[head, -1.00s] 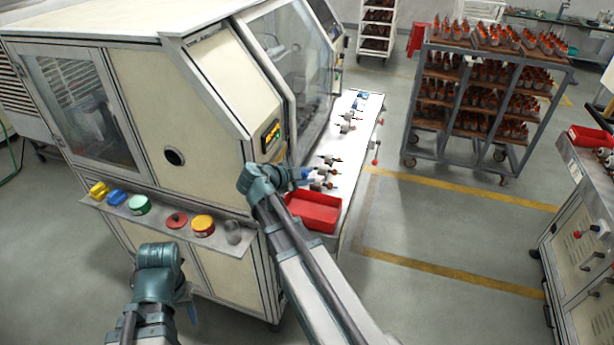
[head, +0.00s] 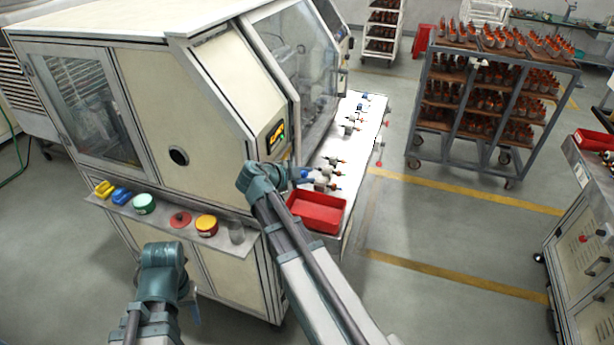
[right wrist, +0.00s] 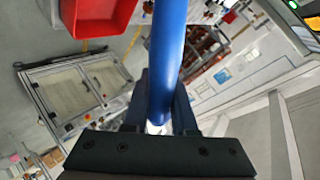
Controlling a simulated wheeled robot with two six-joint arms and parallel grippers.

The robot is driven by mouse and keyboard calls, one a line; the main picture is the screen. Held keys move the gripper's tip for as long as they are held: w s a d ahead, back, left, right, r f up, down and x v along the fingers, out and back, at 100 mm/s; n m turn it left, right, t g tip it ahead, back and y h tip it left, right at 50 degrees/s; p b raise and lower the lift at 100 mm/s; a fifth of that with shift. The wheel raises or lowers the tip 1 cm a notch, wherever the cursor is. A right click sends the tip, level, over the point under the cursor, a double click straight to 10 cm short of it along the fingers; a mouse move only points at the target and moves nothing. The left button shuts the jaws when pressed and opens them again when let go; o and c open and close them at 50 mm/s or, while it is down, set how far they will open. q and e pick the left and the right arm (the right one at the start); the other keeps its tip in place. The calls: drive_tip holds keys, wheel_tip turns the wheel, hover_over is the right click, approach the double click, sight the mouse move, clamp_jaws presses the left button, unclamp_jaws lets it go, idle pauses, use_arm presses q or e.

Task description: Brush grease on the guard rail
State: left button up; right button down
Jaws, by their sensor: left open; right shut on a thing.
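My right gripper (head: 298,178) is over the near end of the white ledge, beside the red tray, largely hidden behind its own wrist in the head view. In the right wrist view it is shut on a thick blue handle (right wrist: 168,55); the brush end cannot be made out. My left gripper (head: 191,300) is open and low, in front of the shelf, mostly hidden by its wrist. An orange-yellow tin (head: 206,225) and a green tin (head: 144,204) stand on the shelf, with a flat red lid (head: 180,219) between them. I cannot make out which part is the guard rail.
The cream machine (head: 225,130) fills the left. Its shelf (head: 160,221) also holds blue and yellow items and a grey cup (head: 236,232). A red tray (head: 318,210) and several armatures lie on the white ledge (head: 362,125). A loaded rack (head: 490,100) stands right; floor between is clear.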

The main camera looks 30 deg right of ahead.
drive_tip(key=w+d, duration=0.2)
drive_tip(key=d, duration=0.1)
drive_tip(key=shift+w, duration=0.3)
drive_tip(key=shift+a, duration=0.1)
drive_tip(key=s+a, duration=0.2)
drive_tip(key=a, duration=0.1)
drive_tip(key=shift+s, duration=0.35)
idle(0.4)
drive_tip(key=shift+s+d, duration=1.95)
drive_tip(key=shift+s, duration=0.4)
